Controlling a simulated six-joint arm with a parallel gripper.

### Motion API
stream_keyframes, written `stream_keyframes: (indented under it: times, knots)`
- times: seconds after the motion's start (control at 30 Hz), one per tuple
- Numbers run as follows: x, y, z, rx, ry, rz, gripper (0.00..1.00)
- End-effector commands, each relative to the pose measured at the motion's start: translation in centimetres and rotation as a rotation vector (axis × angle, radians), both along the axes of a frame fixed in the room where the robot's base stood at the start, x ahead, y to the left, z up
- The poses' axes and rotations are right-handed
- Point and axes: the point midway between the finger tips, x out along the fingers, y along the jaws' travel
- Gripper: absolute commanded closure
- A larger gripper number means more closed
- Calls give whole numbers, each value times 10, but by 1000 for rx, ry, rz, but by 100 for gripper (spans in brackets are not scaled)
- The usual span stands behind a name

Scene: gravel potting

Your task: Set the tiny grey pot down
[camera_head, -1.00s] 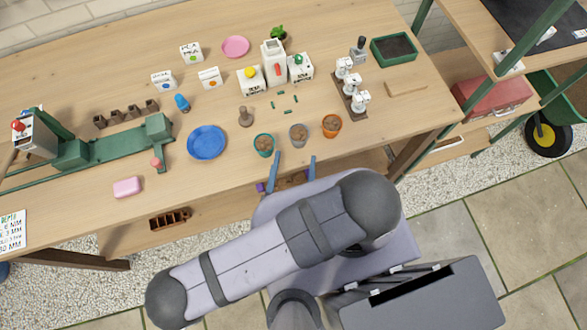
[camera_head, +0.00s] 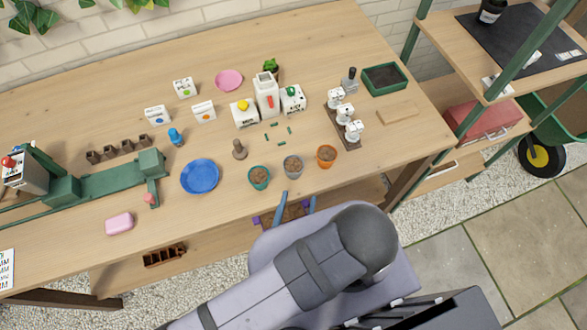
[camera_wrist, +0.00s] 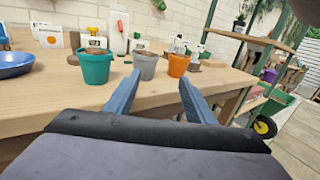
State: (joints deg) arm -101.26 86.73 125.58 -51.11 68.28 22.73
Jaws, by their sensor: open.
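The tiny grey pot (camera_head: 293,166) stands upright on the bench near its front edge, filled with brown material. It stands between a teal pot (camera_head: 259,177) and an orange pot (camera_head: 326,156). In the wrist view the grey pot (camera_wrist: 146,66) is beyond the fingertips, a little left of the middle of the gap. My gripper (camera_head: 295,197) is open and empty, at the bench's front edge, apart from the pot. Its two blue fingers also show in the wrist view (camera_wrist: 160,82).
A blue plate (camera_head: 200,177) and a wooden stamp-like piece (camera_head: 239,150) lie to the left. Small green pieces (camera_head: 278,134) and white boxes are behind the pots. A rack with white-topped items (camera_head: 346,120) stands to the right. The front right bench top is clear.

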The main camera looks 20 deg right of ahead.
Motion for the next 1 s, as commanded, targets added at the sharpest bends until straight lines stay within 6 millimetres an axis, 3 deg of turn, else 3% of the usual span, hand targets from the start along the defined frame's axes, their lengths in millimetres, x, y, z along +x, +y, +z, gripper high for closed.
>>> stream_keyframes:
  times: [0.27,0.53,0.93,1.0]
  knots:
    - [-49,14,-15,85,124,-209,51]
    - [-104,44,-32,185,308,-373,51]
    - [-43,88,42,324,357,-344,51]
    - [-30,77,39,297,332,-327,51]
